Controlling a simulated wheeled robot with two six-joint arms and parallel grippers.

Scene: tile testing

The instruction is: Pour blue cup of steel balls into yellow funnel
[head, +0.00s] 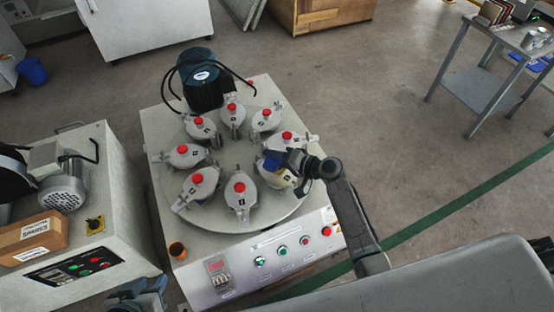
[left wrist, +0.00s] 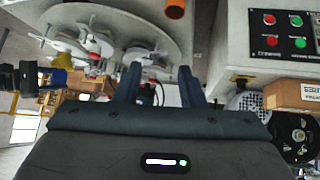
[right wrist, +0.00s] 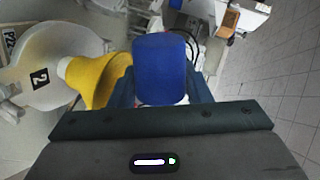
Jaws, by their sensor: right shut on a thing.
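The blue cup (head: 272,160) is held in my right gripper (head: 292,160), above the front right of the round plate. It fills the space between the fingers in the right wrist view (right wrist: 160,70). The yellow funnel (head: 284,180) is on a jar just beside and below the cup; it also shows in the right wrist view (right wrist: 92,78), left of the cup. No steel balls are visible, and the cup's mouth is hidden. My left gripper (left wrist: 158,72) has its fingers apart with nothing between them; in the head view it is partly cut off at the bottom left.
The grey machine (head: 160,130) carries several grey jars with red knobs around its round plate (head: 215,215). A dark motor (head: 200,80) with cables stands behind. A second machine (head: 105,190) with a cardboard box (head: 35,240) is left.

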